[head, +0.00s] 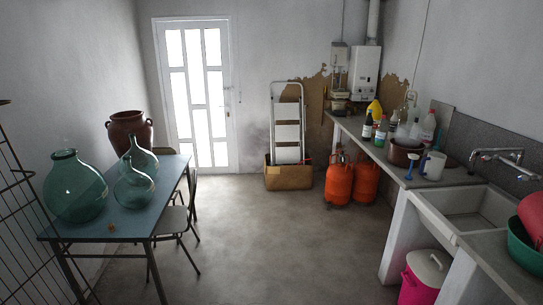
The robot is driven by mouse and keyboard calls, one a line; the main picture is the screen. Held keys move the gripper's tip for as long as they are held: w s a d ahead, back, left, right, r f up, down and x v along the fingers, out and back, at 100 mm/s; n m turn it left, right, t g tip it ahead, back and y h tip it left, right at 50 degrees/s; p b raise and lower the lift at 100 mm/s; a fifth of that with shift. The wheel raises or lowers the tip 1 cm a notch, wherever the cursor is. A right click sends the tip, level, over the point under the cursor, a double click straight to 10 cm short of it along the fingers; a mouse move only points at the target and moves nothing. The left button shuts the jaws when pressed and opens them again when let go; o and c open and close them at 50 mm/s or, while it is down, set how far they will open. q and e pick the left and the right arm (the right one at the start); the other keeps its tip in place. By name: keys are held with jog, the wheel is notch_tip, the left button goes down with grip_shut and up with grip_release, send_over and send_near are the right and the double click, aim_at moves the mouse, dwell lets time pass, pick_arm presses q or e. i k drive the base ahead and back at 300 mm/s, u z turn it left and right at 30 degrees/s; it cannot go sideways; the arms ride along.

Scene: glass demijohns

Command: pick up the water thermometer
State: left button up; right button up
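I cannot pick out a water thermometer for certain in the head view. A small orange-brown item (111,228) lies near the front of the blue table, too small to identify. A blue upright item (410,167) stands on the counter at the right beside a white jug (434,166); I cannot tell what it is. Neither of my grippers is in view.
The blue table (152,213) at left bears green glass demijohns (75,187) and a brown pot (130,132). A chair (178,220) stands beside it. Orange gas bottles (339,182) stand by the counter (372,150) and sink (462,207). The middle floor is clear.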

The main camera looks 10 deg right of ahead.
aim_at(413, 156)
jog(key=i, duration=2)
jog(key=z, duration=0.6)
jog(key=i, duration=2)
jog(key=z, duration=1.1)
jog(key=i, duration=1.2)
jog(key=z, duration=0.4)
